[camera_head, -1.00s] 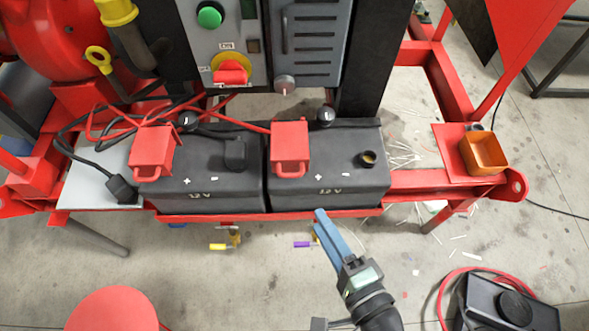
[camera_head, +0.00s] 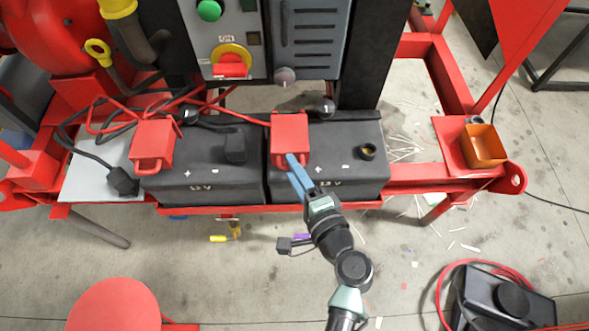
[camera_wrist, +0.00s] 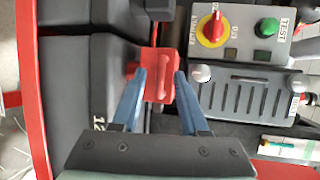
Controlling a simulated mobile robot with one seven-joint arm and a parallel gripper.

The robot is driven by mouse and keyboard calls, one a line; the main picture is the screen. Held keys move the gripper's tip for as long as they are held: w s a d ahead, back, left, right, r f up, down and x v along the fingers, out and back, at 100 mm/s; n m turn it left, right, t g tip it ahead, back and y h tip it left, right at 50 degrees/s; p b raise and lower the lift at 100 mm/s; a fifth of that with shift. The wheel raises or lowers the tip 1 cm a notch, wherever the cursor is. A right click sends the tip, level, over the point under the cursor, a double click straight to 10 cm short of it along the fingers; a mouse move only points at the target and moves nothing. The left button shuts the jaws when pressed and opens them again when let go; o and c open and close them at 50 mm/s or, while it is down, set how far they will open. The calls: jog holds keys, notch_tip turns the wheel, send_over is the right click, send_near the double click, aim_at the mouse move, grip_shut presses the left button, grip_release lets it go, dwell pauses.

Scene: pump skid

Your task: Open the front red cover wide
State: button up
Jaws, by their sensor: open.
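Two red covers with loop handles sit on the black batteries. The right red cover (camera_head: 289,134) is on the right battery (camera_head: 345,180), beside its plus mark. The left red cover (camera_head: 153,142) is on the left battery (camera_head: 210,182). My gripper (camera_head: 297,160) is at the front of the right cover, by its handle. In the wrist view, a red cover (camera_wrist: 160,62) with its handle (camera_wrist: 164,77) shows between the open blue fingers of my gripper (camera_wrist: 160,73). I cannot tell whether a finger touches it. Both covers appear to be down over their terminals.
A control box (camera_head: 225,45) with a red-and-yellow switch and a vented grey panel (camera_head: 310,40) stand close behind the batteries. Red and black cables run behind the covers. An orange bin (camera_head: 483,147) sits on the frame at right.

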grip_shut()
dwell(1.4)
